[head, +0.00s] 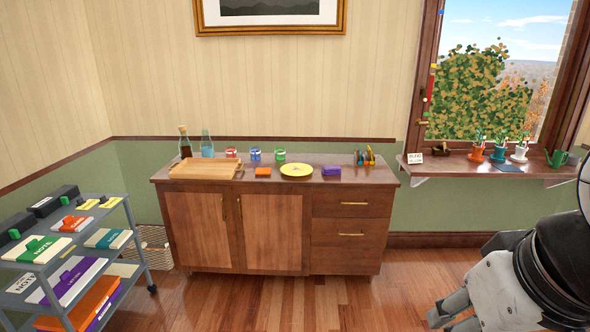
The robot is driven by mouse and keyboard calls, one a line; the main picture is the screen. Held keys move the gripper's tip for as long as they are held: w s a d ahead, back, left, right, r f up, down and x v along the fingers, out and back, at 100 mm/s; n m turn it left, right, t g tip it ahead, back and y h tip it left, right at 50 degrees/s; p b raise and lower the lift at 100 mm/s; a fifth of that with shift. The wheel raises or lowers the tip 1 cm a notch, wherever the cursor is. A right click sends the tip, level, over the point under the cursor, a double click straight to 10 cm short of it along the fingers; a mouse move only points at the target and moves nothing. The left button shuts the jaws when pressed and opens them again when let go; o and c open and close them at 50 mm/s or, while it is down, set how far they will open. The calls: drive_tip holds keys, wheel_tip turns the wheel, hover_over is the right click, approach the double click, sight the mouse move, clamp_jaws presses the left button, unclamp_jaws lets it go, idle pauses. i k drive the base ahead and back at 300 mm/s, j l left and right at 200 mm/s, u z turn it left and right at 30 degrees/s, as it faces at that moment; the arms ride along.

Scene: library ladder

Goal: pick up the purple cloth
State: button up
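The purple cloth (331,171) looks like a small folded bundle. It lies on top of the wooden cabinet (375,180), right of the yellow plate (296,170) and apart from it. My gripper (450,312) is at the lower right, in front of the cabinet and well away from the cloth. It is partly cut off by the bottom edge, and its finger opening does not show clearly.
On the cabinet are an orange folded item (263,171), a wooden tray (203,170), two bottles, several cups and a holder (365,158). A loaded cart (75,240) stands left. A shelf (540,169) with pots is right. Floor before the cabinet is clear.

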sight(326, 170)
drive_tip(key=i, duration=1.85)
drive_tip(key=i+u, duration=0.15)
drive_tip(key=i, duration=0.3)
drive_tip(key=i+l+u, duration=0.15)
drive_tip(key=i, duration=0.35)
drive_tip(key=i+l+u, duration=0.15)
drive_tip(key=i, duration=0.3)
